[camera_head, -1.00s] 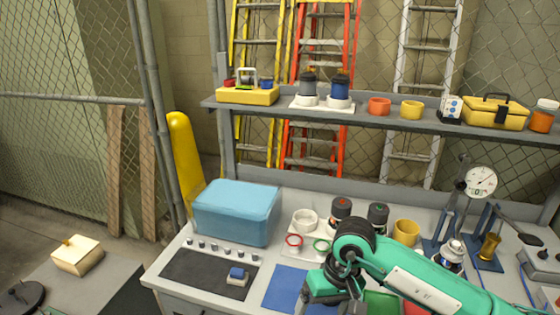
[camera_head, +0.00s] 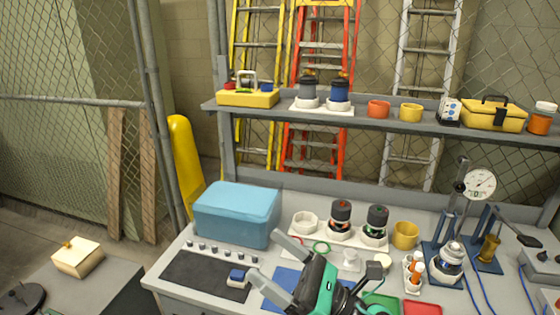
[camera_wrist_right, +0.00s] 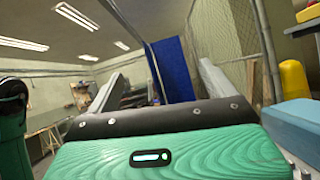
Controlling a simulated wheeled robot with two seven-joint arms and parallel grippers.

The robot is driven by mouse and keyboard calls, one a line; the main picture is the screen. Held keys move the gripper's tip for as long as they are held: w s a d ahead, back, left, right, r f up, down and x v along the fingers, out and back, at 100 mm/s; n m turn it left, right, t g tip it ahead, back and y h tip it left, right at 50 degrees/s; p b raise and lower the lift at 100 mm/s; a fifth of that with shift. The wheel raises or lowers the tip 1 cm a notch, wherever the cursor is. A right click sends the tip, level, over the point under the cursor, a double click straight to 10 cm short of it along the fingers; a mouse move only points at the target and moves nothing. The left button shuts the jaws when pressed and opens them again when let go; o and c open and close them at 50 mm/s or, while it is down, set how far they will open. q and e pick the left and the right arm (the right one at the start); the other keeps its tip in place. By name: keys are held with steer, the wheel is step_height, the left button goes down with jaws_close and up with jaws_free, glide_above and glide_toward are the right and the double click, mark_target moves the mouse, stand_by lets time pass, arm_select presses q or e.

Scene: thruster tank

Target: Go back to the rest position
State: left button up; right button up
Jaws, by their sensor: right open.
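My right gripper (camera_head: 265,256) is open and empty above the front of the workbench (camera_head: 205,292). Its two grey fingers point up and to the left, towards the blue box (camera_head: 237,212), with nothing between them. In the right wrist view the same gripper (camera_wrist_right: 160,85) has its fingers apart, facing the room, with a blue curtain (camera_wrist_right: 170,70) far behind. My left gripper is not in view.
Behind the gripper stand two dark cylindrical units (camera_head: 341,216) on a white base and a yellow cup (camera_head: 405,235). A dial gauge stand (camera_head: 480,184) is at the right. Above is a loaded shelf (camera_head: 380,119). The air left of the bench is free.

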steer(key=w+d+f+m+t+h, duration=0.3)
steer(key=d+m+t+h, duration=0.4)
steer(key=m, duration=0.6)
steer(key=w+d+f+m+t+h, duration=0.3)
steer(key=d+m+t+h, duration=0.2)
steer(key=m+h, duration=0.55)
steer(key=s+d+f+m+g+h, duration=0.3)
steer(key=d+f+m+g, duration=0.15)
steer(key=f+m, duration=0.3)
steer(key=s+d+f+m+g+h, duration=0.25)
steer(key=d+f+m, duration=0.25)
steer(key=f+m, duration=0.25)
steer(key=s+d+f+m+g, duration=0.1)
steer(key=s+f+m+g, duration=0.35)
steer(key=s+f, duration=0.35)
steer(key=s+d+f+m+g, duration=0.1)
steer(key=s+f+m+g, duration=0.2)
steer(key=s+f+g, duration=0.5)
steer(key=s+f, duration=0.3)
steer(key=f, duration=2.7)
steer(key=s+d+f, duration=0.3)
steer(key=s+f, duration=1.5)
steer(key=s, duration=0.1)
steer(key=shift+d+n+y, duration=0.2)
steer(key=shift+n+y, duration=0.1)
